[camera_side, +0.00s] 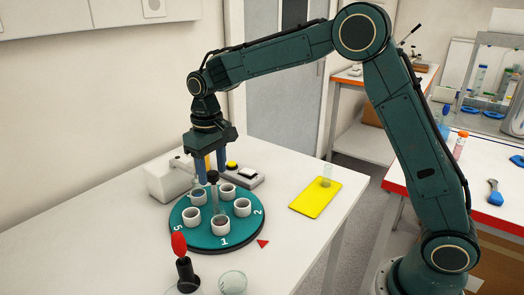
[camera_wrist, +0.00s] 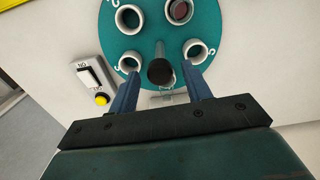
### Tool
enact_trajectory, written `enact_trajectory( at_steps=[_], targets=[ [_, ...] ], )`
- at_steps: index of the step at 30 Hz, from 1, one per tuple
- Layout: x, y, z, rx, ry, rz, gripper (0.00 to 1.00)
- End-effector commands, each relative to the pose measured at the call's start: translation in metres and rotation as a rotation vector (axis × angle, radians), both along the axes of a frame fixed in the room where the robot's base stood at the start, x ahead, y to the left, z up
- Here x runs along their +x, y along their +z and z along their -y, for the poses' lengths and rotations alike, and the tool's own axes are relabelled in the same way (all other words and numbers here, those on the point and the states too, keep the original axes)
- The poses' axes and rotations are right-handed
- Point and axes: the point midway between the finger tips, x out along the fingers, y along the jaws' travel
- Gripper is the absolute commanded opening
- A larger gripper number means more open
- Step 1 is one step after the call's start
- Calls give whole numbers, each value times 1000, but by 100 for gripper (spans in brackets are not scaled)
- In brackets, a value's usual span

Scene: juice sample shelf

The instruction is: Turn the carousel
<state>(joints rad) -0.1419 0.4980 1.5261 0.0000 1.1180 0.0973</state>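The carousel is a teal round disc (camera_side: 206,239) with several white cups and white numbers, lying on the white table. A post with a black knob (camera_side: 213,177) rises from its middle. In the wrist view the disc (camera_wrist: 152,30) fills the top, and one cup (camera_wrist: 179,10) holds something dark red. My gripper (camera_side: 209,172) points down over the disc. In the wrist view my gripper (camera_wrist: 160,70) is open, with the black knob (camera_wrist: 160,73) between the fingertips and a gap on each side. A red triangle (camera_side: 263,243) lies beside the disc, between numbers 1 and 2.
A switch box with a yellow button (camera_side: 232,165) and a white device (camera_side: 168,183) stand behind the disc. A yellow mat (camera_side: 313,200) with a clear beaker (camera_side: 327,175) lies to the right. A red-tipped black object (camera_side: 183,265) and a glass dish (camera_side: 232,282) stand in front.

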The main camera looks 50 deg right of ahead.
Motion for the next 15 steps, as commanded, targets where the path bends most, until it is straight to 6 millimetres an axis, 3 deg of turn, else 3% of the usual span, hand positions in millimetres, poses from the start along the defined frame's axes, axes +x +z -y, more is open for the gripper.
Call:
enact_trajectory(
  at_steps=[1,7,15],
  targets=[
    [0,0,0,0,0,0,38],
    [0,0,0,0,0,0,0],
    [0,1,0,0,5,1,0]
  ],
)
